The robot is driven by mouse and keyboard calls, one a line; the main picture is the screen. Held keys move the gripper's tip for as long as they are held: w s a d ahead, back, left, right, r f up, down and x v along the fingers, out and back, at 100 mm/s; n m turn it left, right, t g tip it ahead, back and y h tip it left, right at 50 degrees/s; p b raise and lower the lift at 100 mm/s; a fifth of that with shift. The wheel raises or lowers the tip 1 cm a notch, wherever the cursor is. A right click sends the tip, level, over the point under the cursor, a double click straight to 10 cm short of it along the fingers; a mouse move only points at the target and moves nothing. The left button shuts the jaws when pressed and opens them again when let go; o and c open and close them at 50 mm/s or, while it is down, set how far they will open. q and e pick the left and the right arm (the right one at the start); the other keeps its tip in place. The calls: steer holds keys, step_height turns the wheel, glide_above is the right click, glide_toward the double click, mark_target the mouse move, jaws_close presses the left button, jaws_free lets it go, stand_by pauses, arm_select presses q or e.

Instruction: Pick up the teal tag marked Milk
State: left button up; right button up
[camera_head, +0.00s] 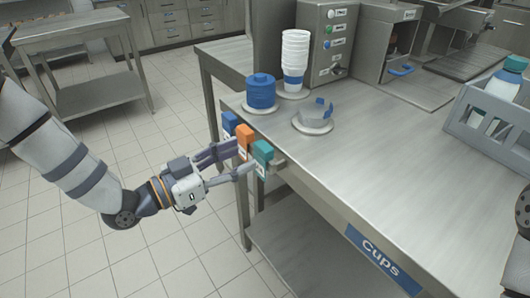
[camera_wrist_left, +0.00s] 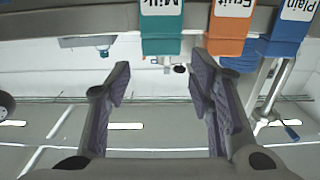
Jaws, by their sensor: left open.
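The teal tag marked Milk (camera_head: 262,151) hangs at the left edge of the steel counter, nearest of a row of three tags. In the left wrist view the Milk tag (camera_wrist_left: 161,40) appears upside down at the top. My left gripper (camera_head: 241,162) is open beside the tags, its fingertips close to the teal one. In the left wrist view the open fingers (camera_wrist_left: 160,70) stand either side of the Milk tag's line, with nothing between them. Contact cannot be told. My right gripper is not in view.
The orange Fruit tag (camera_head: 244,138) and blue Plain tag (camera_head: 229,123) hang close beside the teal one. On the counter stand a blue lidded container (camera_head: 261,92), stacked white cups (camera_head: 295,55), a grey holder (camera_head: 313,118) and a bottle crate (camera_head: 490,122). The counter's middle is clear.

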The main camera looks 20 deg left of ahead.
mark_target(259, 148)
arm_select(q)
steer(key=x, duration=0.7)
steer(key=shift+w+f, duration=0.1)
steer(key=shift+w, duration=0.05)
steer(key=c, duration=0.7)
